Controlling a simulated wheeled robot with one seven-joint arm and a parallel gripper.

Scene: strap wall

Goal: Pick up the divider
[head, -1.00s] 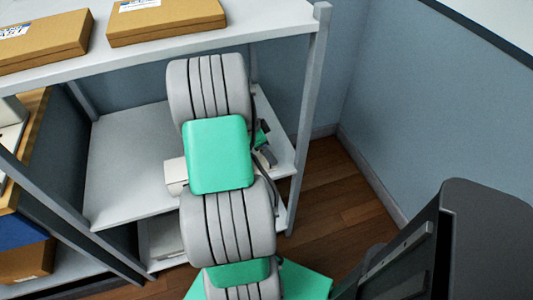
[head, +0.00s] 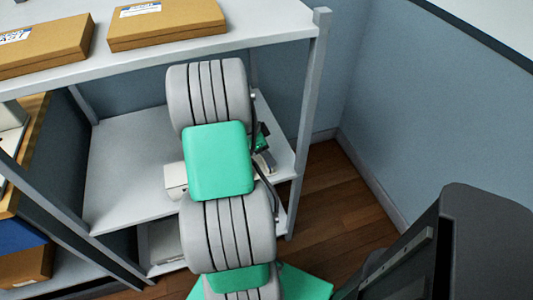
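I cannot make out the divider for certain. A small off-white block-like thing (head: 176,181) shows at the left edge of my arm, over the middle shelf (head: 125,150); most of it is hidden, and I cannot tell what it is. My arm reaches over this shelf and covers its middle and right part. Only a small green and dark part near my gripper (head: 263,141) peeks out right of the arm, low over the shelf's right end. The fingers and anything between them are hidden.
Two cardboard boxes, one left (head: 40,43) and one right (head: 166,22), lie on the top shelf (head: 262,20). A grey upright post (head: 309,125) stands right of my arm. More boxes (head: 25,265) sit in the left bay. Wooden floor (head: 335,190) is clear at right.

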